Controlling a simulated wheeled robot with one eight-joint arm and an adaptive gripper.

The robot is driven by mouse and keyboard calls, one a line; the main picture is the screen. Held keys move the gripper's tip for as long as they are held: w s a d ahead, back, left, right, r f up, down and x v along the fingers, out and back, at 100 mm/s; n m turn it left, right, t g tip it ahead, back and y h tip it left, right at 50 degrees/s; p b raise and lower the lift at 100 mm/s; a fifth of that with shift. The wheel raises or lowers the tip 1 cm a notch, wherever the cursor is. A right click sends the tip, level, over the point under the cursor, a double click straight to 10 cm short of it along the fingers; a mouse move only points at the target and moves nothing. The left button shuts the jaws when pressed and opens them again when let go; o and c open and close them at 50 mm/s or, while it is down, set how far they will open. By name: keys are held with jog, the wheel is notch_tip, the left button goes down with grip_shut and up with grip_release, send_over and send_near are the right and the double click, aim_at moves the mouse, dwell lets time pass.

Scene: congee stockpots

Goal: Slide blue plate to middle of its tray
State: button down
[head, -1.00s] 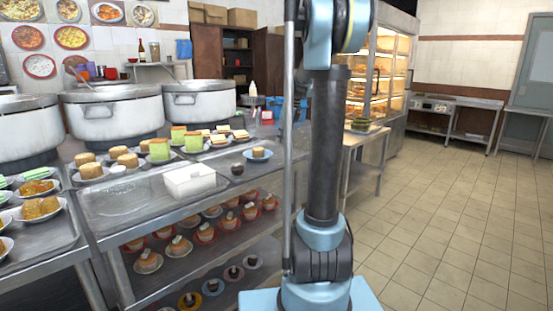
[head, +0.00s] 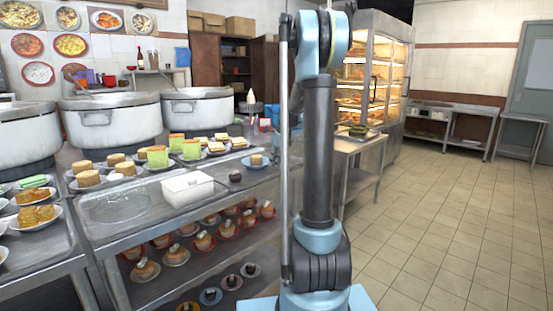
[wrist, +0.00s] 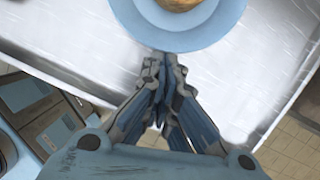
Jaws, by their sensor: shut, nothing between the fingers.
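The blue plate (head: 256,162) carries a round brown cake and sits near the right end of the metal counter in the head view. In the wrist view, the near part of the blue plate (wrist: 185,38) shows at the top, with part of the cake on it. The pale metal tray surface (wrist: 70,28) lies under it, and its near edge runs below the plate. My gripper (wrist: 162,62) is shut and empty, with its fingertips close to the plate's near rim. I cannot tell whether they touch it. In the head view my gripper is hidden behind my own arm and column.
A white box (head: 187,188) and a small dark cup (head: 235,176) stand left of the plate. Plates of cakes fill the counter's back, before large pots (head: 197,105). Shelves below hold several more desserts. Tiled floor (head: 440,220) at right is clear.

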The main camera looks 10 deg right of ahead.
jog(key=shift+w+a+f, duration=0.1)
jog(key=shift+f, duration=0.25)
jog(key=shift+w+a, duration=0.6)
jog(key=shift+a, duration=0.2)
jog(key=shift+d+r, duration=0.1)
jog(key=shift+r, duration=0.05)
